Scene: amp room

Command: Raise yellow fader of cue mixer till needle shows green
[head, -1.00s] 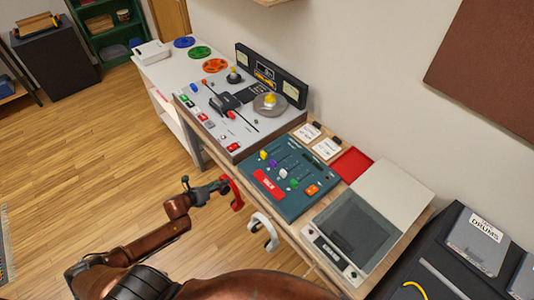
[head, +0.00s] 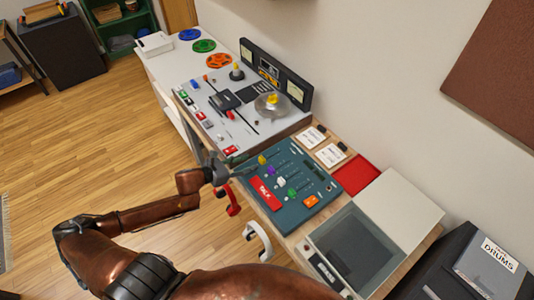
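The cue mixer (head: 318,222) is a dark teal panel on the wooden desk, with a row of coloured fader caps. The yellow fader cap (head: 262,160) is the one nearest the mixer's far left corner. My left gripper (head: 243,172) is at the mixer's left edge, just left of the yellow cap, with a small gap visible in the picture. Its fingers are small and dark, so their opening is unclear. No needle can be read on the mixer at this size. My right gripper is out of view.
Purple (head: 270,171), white (head: 280,181) and green (head: 292,193) caps sit close beside the yellow one. A red TALK plate (head: 265,193) is in front. A tape machine (head: 205,97) stands behind left, a red tray (head: 357,173) right. Red (head: 232,200) and white (head: 262,238) hooks hang at the desk front.

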